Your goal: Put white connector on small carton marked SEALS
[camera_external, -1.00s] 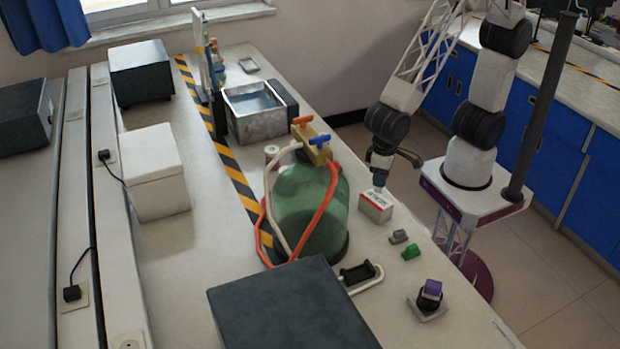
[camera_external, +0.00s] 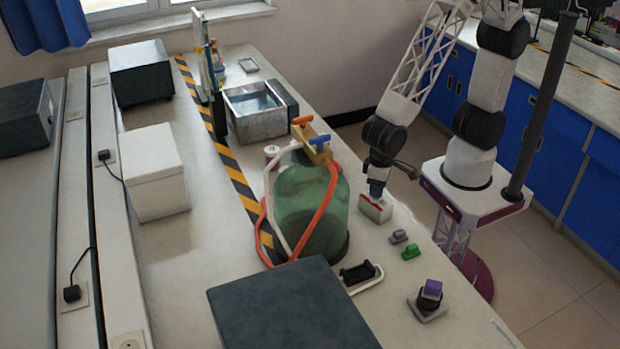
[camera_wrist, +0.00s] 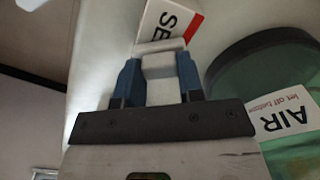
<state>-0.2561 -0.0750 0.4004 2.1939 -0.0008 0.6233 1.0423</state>
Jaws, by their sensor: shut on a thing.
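The small carton (camera_external: 373,212) is white with a red edge and stands on the bench near its right edge. In the wrist view the carton (camera_wrist: 158,22) shows the letters "SE", with the rest of the word hidden. My gripper (camera_external: 376,191) is over the carton in the external view. In the wrist view its blue fingers (camera_wrist: 160,80) are shut on the white connector (camera_wrist: 160,65), whose far end overlaps the carton's near part. I cannot tell whether the connector touches the carton.
A green glass bottle (camera_external: 302,205) with red and white hoses stands left of the carton; its "AIR" label (camera_wrist: 283,117) shows in the wrist view. Grey (camera_external: 398,237) and green (camera_external: 411,252) connectors and a purple-topped block (camera_external: 432,289) lie nearer the camera. A dark box (camera_external: 290,310) fills the front.

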